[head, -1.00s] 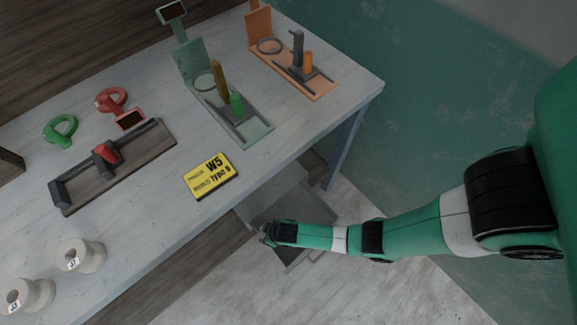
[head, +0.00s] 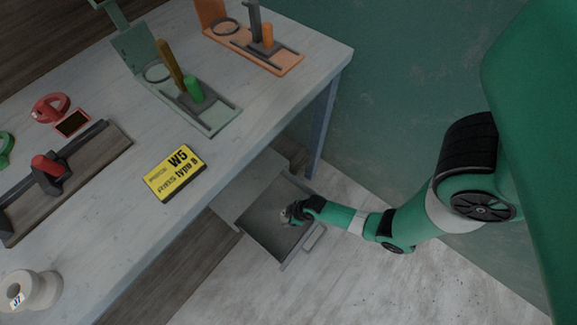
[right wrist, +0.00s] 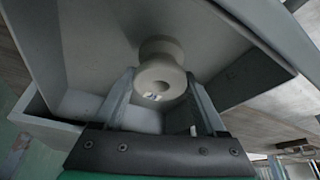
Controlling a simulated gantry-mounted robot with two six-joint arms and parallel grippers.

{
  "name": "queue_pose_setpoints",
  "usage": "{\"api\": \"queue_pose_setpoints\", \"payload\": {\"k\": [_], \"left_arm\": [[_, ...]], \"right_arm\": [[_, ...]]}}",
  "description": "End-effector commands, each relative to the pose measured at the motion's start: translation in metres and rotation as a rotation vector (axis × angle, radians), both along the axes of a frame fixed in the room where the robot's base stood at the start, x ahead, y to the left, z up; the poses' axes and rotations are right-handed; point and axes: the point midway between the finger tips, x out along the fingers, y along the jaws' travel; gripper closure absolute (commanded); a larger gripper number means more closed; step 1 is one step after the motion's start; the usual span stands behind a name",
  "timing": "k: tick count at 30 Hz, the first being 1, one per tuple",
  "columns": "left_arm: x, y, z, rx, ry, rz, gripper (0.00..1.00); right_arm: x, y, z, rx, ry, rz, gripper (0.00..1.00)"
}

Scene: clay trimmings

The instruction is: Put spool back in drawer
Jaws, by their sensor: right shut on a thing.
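A pale spool (right wrist: 163,70) with a small label sits between the fingers of my right gripper (right wrist: 160,80) in the right wrist view. The gripper is shut on it. In the head view my right gripper (head: 287,213) is over the open grey drawer (head: 247,228) below the table. The drawer's walls (right wrist: 85,45) surround the spool in the right wrist view; I cannot tell whether it touches the drawer floor. Another pale spool (head: 30,292) with a label stands on the table at the lower left. My left gripper is not in view.
The table (head: 235,150) holds a yellow label block (head: 174,173), a green stand (head: 205,112), an orange stand (head: 265,55), a wooden tray with a red peg (head: 70,175) and a red tool (head: 50,107). A table leg (head: 320,125) stands behind the drawer. The floor in front is clear.

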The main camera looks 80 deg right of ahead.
Motion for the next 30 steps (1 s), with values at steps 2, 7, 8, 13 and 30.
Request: {"api": "queue_pose_setpoints", "payload": {"k": [2, 7, 8, 13, 30], "left_arm": [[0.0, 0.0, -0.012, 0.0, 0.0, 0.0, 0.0], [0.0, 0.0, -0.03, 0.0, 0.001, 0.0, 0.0], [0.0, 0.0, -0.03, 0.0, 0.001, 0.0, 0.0], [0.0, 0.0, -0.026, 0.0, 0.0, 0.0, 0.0], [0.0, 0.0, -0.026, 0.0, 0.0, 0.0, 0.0]], "right_arm": [[-0.003, -0.003, -0.014, 0.002, 0.0, -0.004, 1.0], [-0.002, -0.003, -0.038, 0.001, 0.0, -0.002, 1.0], [-0.002, -0.003, -0.037, 0.001, -0.001, -0.002, 1.0], [-0.002, -0.003, -0.034, 0.0, -0.001, -0.001, 1.0], [-0.003, -0.002, -0.035, 0.0, 0.0, -0.001, 0.0]]}}
